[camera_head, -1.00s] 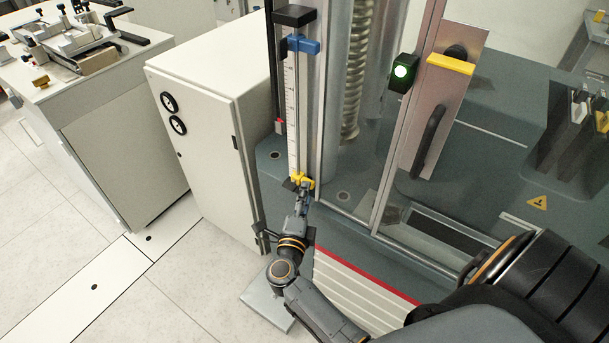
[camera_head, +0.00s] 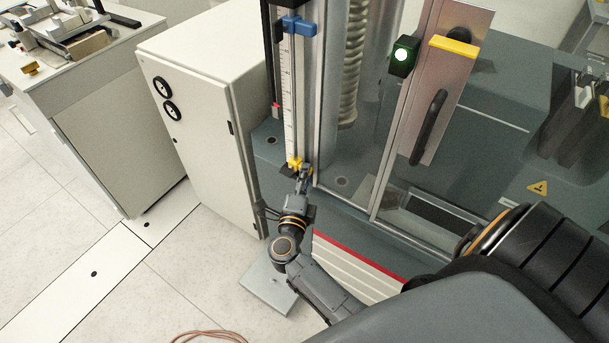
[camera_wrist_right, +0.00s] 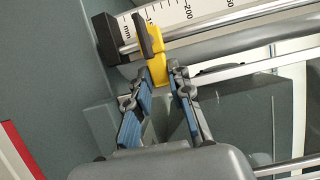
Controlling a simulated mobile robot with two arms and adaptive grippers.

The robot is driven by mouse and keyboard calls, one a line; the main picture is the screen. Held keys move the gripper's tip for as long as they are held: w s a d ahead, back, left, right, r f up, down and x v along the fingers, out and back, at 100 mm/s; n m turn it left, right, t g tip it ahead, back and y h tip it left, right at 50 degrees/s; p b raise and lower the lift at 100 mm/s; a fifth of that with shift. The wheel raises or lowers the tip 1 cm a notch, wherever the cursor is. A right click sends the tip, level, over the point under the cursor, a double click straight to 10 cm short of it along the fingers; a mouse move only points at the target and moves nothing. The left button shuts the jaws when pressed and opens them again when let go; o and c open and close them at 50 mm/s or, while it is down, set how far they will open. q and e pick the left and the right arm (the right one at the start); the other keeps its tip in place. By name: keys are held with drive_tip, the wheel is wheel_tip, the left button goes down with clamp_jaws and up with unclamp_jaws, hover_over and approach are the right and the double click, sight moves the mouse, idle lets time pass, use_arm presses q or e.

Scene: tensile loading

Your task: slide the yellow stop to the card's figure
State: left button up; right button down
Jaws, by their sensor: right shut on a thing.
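The yellow stop (camera_head: 294,163) sits at the low end of the upright scale (camera_head: 289,100), just above the black end block. In the right wrist view the yellow stop (camera_wrist_right: 156,62) is beside the scale's "mm" end, with a dark tab on it. My right gripper (camera_head: 304,174) is at the stop from the front. In the wrist view the fingertips of my right gripper (camera_wrist_right: 161,76) are shut on the stop's yellow tab. A blue stop (camera_head: 297,26) sits high on the same rail. I cannot make out a card with a figure. My left gripper is out of view.
A pale cabinet (camera_head: 190,130) stands close on the left. A grey plate (camera_head: 268,287) and a cable (camera_head: 208,335) lie on the floor.

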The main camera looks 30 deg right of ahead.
wheel_tip(320, 180, up, 2)
drive_tip(key=shift+r+p, duration=0.15)
drive_tip(key=shift+p, duration=0.8)
drive_tip(key=c, duration=1.2)
unclamp_jaws()
drive_tip(key=shift+w, duration=0.1)
drive_tip(key=v, duration=0.7)
drive_tip(key=shift+s, duration=0.25)
drive_tip(key=shift+a, duration=0.15)
